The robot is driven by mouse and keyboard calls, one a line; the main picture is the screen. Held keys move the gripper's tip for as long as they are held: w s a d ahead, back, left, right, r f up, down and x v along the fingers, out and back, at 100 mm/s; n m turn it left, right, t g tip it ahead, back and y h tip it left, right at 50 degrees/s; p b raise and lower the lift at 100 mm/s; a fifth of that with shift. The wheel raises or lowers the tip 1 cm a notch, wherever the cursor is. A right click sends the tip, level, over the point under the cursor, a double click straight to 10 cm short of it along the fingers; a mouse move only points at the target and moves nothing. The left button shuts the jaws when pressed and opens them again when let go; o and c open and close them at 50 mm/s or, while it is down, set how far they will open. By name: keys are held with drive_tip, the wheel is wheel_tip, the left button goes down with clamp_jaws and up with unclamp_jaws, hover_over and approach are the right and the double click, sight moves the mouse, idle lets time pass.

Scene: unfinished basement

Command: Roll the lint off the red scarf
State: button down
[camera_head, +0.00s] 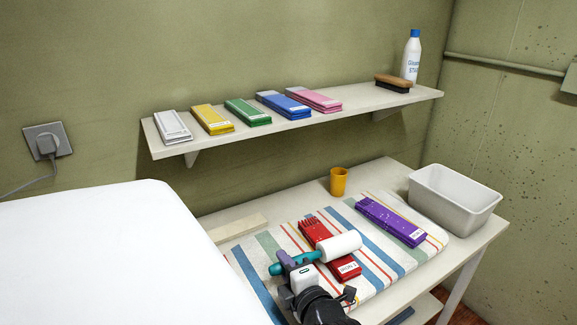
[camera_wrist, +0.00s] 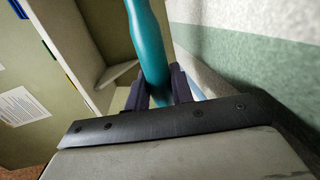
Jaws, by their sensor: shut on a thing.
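The red scarf (camera_head: 317,229) lies folded, fringe away from me, on a striped cloth (camera_head: 383,278) on the table, with a white label at its near end. My gripper (camera_head: 291,264) is shut on the teal handle of a lint roller (camera_head: 335,247). The roller's white head lies across the middle of the red scarf and hides part of it; I cannot tell whether it touches. In the wrist view the teal handle (camera_wrist: 148,45) stands between my dark fingers (camera_wrist: 158,90). Lint on the scarf is too small to make out.
A purple scarf (camera_head: 390,220) lies right of the red one. A white bin (camera_head: 453,196) and an orange cup (camera_head: 338,181) stand behind. A wall shelf (camera_head: 350,103) holds several folded scarves, a brush (camera_head: 393,83) and a bottle (camera_head: 411,60). A white surface (camera_head: 120,255) fills the left front.

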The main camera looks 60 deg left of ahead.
drive_tip(key=shift+r+b+x, duration=0.15)
drive_tip(key=shift+r+x, duration=0.15)
drive_tip(key=shift+x, duration=1.75)
drive_tip(key=shift+r+b+x, duration=0.2)
drive_tip(key=shift+r+x, duration=0.15)
drive_tip(key=shift+x, duration=1.7)
drive_tip(key=shift+r+b+x, duration=0.15)
drive_tip(key=shift+r+x, duration=0.15)
drive_tip(key=shift+x, duration=1.75)
drive_tip(key=shift+a, duration=0.15)
